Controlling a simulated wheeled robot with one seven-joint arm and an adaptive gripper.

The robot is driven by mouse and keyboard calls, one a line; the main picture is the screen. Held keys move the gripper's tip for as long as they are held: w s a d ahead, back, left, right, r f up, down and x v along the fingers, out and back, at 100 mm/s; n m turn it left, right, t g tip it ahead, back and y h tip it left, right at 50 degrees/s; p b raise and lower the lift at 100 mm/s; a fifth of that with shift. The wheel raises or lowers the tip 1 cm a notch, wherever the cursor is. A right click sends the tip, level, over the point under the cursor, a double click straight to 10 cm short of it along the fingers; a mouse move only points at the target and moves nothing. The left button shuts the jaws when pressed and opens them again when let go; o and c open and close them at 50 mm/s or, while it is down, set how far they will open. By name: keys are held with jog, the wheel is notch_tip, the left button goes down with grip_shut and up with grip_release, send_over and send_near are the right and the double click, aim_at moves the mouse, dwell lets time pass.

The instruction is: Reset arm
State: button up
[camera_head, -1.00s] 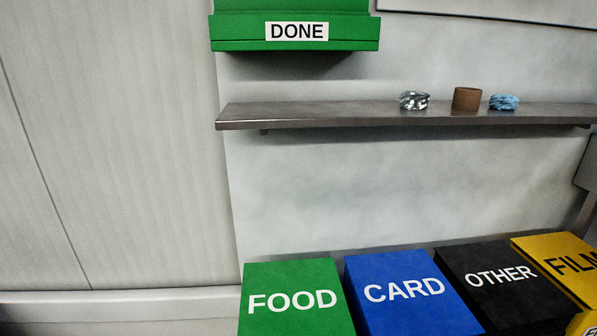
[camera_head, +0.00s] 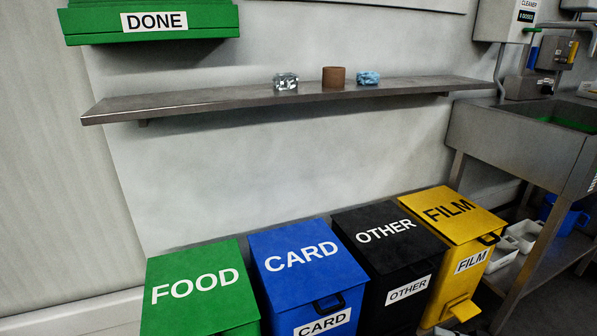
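My arm and gripper do not show in the head camera view. On the grey wall shelf (camera_head: 210,103) stand a crumpled silvery piece (camera_head: 286,81), a brown cardboard ring (camera_head: 333,76) and a crumpled blue piece (camera_head: 368,78). Below, in a row on the floor, are the green FOOD bin (camera_head: 198,300), the blue CARD bin (camera_head: 305,268), the black OTHER bin (camera_head: 388,250) and the yellow FILM bin (camera_head: 450,225). Their lids look closed.
A green DONE crate (camera_head: 210,20) is at the upper left. A metal sink unit (camera_head: 515,140) stands at the right, with white tubs (camera_head: 522,236) and a blue container (camera_head: 568,216) on its lower shelf. A cleaner dispenser (camera_head: 505,20) is on the wall.

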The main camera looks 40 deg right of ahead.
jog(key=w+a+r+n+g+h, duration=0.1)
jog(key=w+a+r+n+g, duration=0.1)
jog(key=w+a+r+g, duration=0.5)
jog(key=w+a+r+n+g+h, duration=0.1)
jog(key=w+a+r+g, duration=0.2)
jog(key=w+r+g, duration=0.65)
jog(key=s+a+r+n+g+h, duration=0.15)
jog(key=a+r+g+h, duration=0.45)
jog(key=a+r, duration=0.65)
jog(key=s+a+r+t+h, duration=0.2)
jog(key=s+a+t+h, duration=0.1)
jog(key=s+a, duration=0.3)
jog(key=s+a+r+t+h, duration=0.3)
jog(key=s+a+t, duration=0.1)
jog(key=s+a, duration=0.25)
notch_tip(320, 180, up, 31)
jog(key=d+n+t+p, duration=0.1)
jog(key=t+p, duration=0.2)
jog(key=p, duration=2.6)
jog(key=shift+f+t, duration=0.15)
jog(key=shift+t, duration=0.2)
